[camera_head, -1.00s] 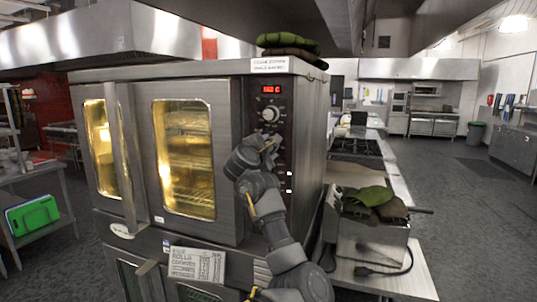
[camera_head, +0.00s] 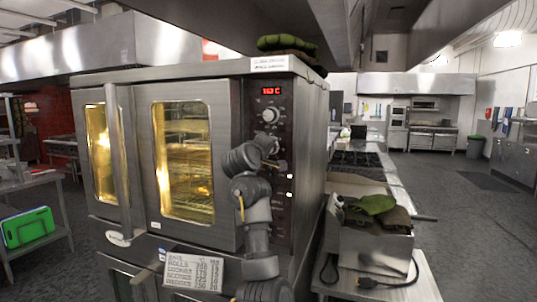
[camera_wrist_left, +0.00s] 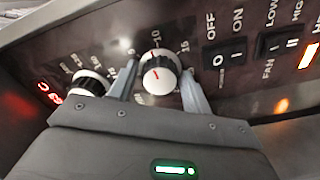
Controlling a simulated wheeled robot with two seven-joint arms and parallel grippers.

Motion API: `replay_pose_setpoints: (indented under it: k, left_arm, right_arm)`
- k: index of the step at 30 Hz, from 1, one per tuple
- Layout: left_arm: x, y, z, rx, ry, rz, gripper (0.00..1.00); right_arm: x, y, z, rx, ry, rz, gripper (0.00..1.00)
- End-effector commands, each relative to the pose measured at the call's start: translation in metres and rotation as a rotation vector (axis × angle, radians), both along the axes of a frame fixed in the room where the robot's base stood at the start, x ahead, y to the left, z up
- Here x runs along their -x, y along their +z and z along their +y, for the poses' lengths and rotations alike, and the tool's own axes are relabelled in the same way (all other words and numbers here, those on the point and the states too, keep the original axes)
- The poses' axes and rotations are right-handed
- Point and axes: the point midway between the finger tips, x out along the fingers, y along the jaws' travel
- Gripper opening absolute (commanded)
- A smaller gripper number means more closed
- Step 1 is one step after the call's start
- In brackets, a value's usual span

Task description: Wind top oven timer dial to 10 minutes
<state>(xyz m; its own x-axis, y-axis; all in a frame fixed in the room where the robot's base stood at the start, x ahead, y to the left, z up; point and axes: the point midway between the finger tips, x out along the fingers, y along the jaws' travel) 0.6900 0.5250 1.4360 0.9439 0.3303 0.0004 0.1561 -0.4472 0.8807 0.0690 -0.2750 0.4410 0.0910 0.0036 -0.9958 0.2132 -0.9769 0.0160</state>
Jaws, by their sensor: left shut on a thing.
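The timer dial (camera_wrist_left: 160,74), white-faced with a dark rim and red marks, sits between the two fingers of my left gripper (camera_wrist_left: 158,88) in the left wrist view. The fingers are shut on its sides. Printed numbers ring it, and its red mark points up and slightly left in that view. In the head view my left gripper (camera_head: 272,152) is at the control panel (camera_head: 285,215) of the top oven (camera_head: 230,110) and largely hides the timer dial. My right gripper is not in view.
The temperature dial (camera_head: 270,115) sits above, under a red lit display (camera_head: 271,91); it also shows in the wrist view (camera_wrist_left: 90,84). Rocker switches (camera_wrist_left: 226,54) lie on the dial's other side. A label card (camera_head: 194,271) hangs below the glass doors. A steel box with cloths (camera_head: 372,243) stands at right.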

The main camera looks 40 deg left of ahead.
Motion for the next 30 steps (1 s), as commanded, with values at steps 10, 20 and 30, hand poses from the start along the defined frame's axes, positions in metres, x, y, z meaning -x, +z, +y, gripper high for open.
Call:
replay_pose_setpoints:
  k: [10,20,30]
  left_arm:
    - [-0.0006,-0.0039,0.0000,-0.187,-0.002,0.072,0.26]
    - [-0.0008,-0.0029,-0.0004,-0.251,-0.003,0.095,0.26]
    - [-0.0010,-0.0027,-0.0007,-0.254,-0.003,0.096,0.26]
  right_arm:
    - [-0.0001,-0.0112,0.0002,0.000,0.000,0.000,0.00]
    - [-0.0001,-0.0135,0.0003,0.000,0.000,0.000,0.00]
    - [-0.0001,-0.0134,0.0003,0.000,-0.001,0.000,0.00]
